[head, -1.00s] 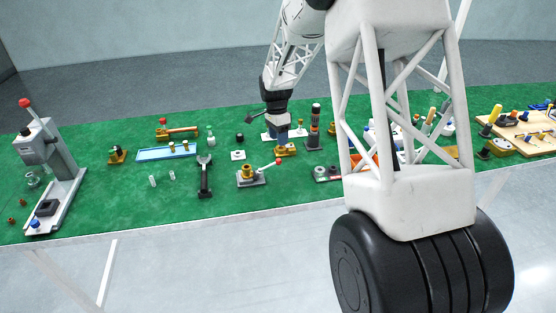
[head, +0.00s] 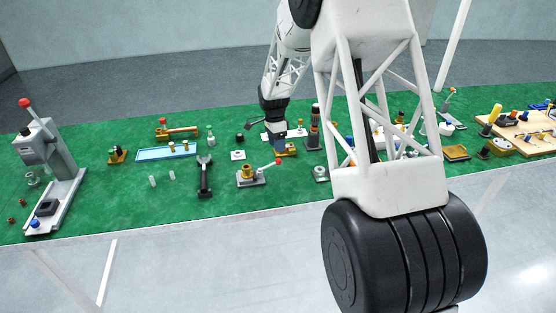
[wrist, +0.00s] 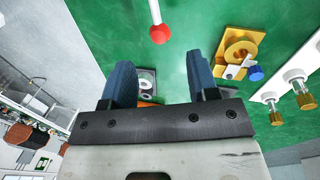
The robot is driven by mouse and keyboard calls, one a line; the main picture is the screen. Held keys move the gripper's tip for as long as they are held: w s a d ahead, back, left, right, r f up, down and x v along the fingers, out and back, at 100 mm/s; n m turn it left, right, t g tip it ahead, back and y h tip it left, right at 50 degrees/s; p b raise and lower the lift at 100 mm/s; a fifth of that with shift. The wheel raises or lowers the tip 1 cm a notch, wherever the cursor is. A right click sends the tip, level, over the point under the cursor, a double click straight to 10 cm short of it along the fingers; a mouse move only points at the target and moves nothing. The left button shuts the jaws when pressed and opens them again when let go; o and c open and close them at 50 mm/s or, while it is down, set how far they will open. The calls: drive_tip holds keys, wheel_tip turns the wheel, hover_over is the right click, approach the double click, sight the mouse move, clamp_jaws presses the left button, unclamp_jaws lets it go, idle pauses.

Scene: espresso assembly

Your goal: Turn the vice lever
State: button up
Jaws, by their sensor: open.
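A grey-based fixture with a brass cylinder (head: 247,171) stands on the green mat in the head view. Its lever ends in a red ball (head: 278,162) and points right and slightly up; I take this to be the vice lever. My gripper (head: 279,148) is just behind the red ball, pointing down. In the wrist view a red ball on a pale rod (wrist: 160,33) lies ahead of my open gripper (wrist: 161,70), between the lines of the two blue fingers and apart from them. The fixture body is out of the wrist view.
A brass block with a blue knob (wrist: 256,73) lies right of the fingers in the wrist view. A grey block with round holes (wrist: 148,82) shows between them. The mat's front strip is largely clear.

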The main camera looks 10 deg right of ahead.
sight(278, 159)
drive_tip(key=shift+s+d+f, duration=0.1)
drive_tip(key=shift+s+f, duration=0.1)
drive_tip(key=shift+f, duration=0.95)
drive_tip(key=shift+s+a+f, duration=0.1)
drive_tip(key=shift+s+f, duration=0.15)
drive_tip(key=shift+f, duration=0.85)
drive_tip(key=shift+s+d+f, duration=0.1)
drive_tip(key=shift+s+f, duration=0.1)
drive_tip(key=shift+f, duration=0.95)
clamp_jaws()
